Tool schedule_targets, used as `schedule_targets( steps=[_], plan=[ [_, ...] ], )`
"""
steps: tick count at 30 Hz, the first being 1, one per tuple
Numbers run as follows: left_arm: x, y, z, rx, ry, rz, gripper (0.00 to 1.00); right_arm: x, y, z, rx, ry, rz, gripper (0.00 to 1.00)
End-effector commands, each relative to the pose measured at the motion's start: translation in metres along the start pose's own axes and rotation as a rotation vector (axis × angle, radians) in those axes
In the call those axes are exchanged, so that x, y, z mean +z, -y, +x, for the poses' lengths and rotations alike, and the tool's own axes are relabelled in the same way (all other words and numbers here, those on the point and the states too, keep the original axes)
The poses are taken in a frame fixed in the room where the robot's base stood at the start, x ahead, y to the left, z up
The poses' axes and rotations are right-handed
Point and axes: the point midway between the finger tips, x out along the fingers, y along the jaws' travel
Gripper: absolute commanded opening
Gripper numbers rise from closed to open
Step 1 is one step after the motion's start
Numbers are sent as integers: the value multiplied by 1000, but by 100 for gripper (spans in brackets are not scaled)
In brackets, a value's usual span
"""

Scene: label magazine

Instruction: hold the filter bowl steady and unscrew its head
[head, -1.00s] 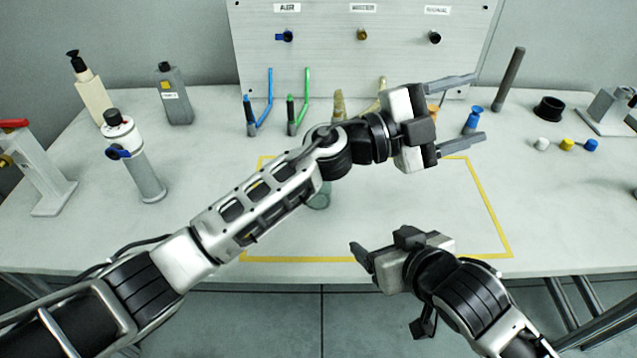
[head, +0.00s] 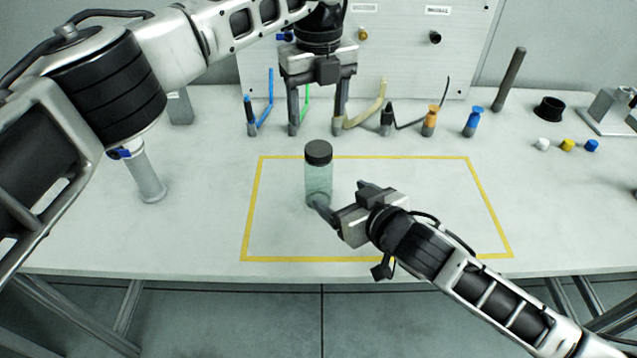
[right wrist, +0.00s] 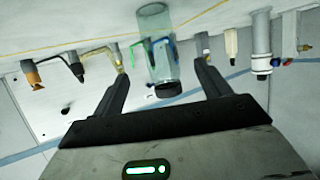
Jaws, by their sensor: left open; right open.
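The filter bowl (head: 319,180), a clear greenish cylinder, stands upright inside the yellow outline, with its black head (head: 318,152) on top. My left gripper (head: 315,132) is open and empty, pointing down just above and behind the head, apart from it. My right gripper (head: 342,197) is open, low at the bowl's right side, with one fingertip close to its base; I cannot tell whether it touches. In the right wrist view the bowl (right wrist: 154,35) and head (right wrist: 168,90) appear upside down, lined up between the open fingers (right wrist: 160,74).
A grey cylinder with a blue lever (head: 148,175) stands at left, partly hidden by my left arm. Several small coloured fittings, such as an orange one (head: 430,120) and a blue one (head: 473,121), line the back.

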Motion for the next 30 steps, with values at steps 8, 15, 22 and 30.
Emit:
schedule_targets(
  steps=[8, 15, 22, 30],
  plan=[
    [0, 0, 0, -2, -2, 2, 65, -1, 0, 57, 1, 0, -1, 76],
    [0, 1, 0, -3, -2, 2, 65, 0, 0, 93, 1, 0, -1, 76],
    [0, 1, 0, -3, -2, 2, 65, 0, 0, 105, 0, 0, -1, 76],
    [0, 1, 0, -3, -2, 2, 65, 0, 0, 105, 0, 0, -1, 74]
  ],
)
